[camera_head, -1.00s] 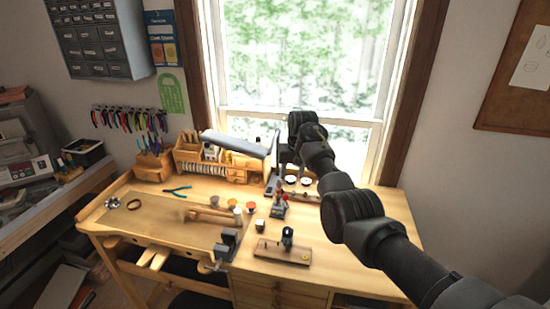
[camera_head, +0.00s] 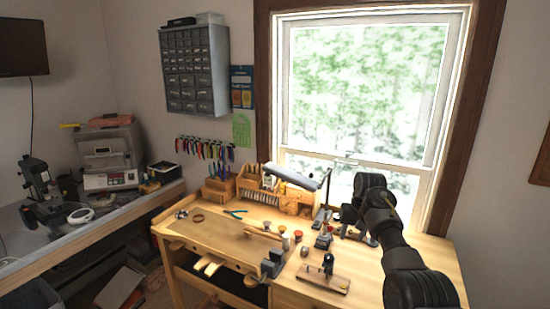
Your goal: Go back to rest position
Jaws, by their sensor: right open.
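My right arm comes in from the lower right, over the right part of the wooden workbench (camera_head: 448,262). My right gripper (camera_head: 362,232) points down beyond the dark wrist, near the back right of the bench. It is small and dark here, with its fingers open and nothing seen between them. My left gripper is out of view.
A desk lamp (camera_head: 292,178), a small wooden drawer unit (camera_head: 294,203) and a bench vise (camera_head: 273,263) stand on the bench. A small tool on a wooden base (camera_head: 325,278) is near the front. A side counter with a microscope (camera_head: 38,190) is at left.

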